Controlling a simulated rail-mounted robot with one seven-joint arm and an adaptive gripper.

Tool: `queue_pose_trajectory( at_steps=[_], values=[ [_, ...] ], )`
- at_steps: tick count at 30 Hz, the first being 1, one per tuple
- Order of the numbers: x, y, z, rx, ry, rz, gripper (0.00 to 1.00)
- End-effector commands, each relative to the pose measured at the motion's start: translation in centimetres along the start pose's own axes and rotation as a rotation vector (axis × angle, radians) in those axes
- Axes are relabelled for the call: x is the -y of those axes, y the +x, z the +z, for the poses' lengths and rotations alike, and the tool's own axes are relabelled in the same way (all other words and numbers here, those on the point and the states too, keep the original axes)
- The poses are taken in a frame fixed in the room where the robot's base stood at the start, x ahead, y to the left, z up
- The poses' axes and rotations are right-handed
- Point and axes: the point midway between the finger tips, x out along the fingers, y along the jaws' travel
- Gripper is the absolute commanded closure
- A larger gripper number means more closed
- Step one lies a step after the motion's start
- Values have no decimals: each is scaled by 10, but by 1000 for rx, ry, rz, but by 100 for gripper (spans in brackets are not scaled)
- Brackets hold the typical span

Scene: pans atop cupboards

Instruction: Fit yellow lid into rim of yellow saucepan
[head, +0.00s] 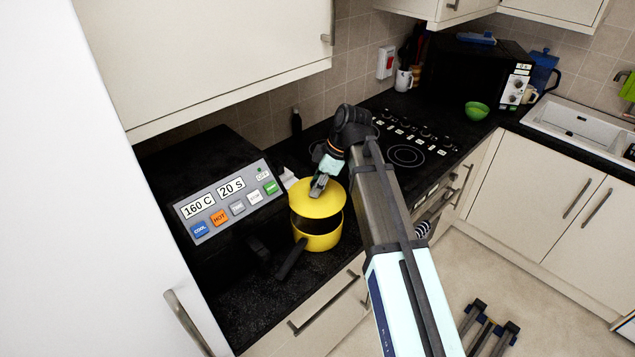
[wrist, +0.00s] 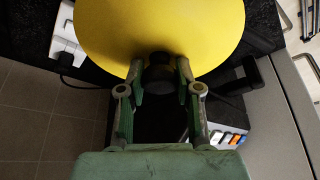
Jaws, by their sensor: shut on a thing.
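The yellow lid (head: 314,200) is held just above the yellow saucepan (head: 321,242) in the head view. A dark gap shows between the lid and the saucepan's rim, so they look apart at the front. The saucepan stands on the black worktop with its black handle pointing to the lower left. My gripper (head: 319,184) is over the lid and shut on its black knob. In the wrist view the yellow lid (wrist: 165,28) fills the top, and my gripper (wrist: 160,75) has its fingers on either side of the dark knob. The lid hides the saucepan there.
A black machine with a grey panel (head: 230,200) stands close left of the saucepan. A hob (head: 406,156) lies to the right behind my arm. A green bowl (head: 476,110) and a black microwave (head: 465,75) are farther back. An overhead cupboard (head: 200,50) hangs above.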

Motion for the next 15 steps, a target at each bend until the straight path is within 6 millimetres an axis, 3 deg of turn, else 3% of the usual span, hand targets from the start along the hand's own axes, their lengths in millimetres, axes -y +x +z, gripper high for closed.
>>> queue_pose_trajectory(
  at_steps=[15],
  values=[
    [0, 4, 2, -1, 1, 1, 100]
  ],
)
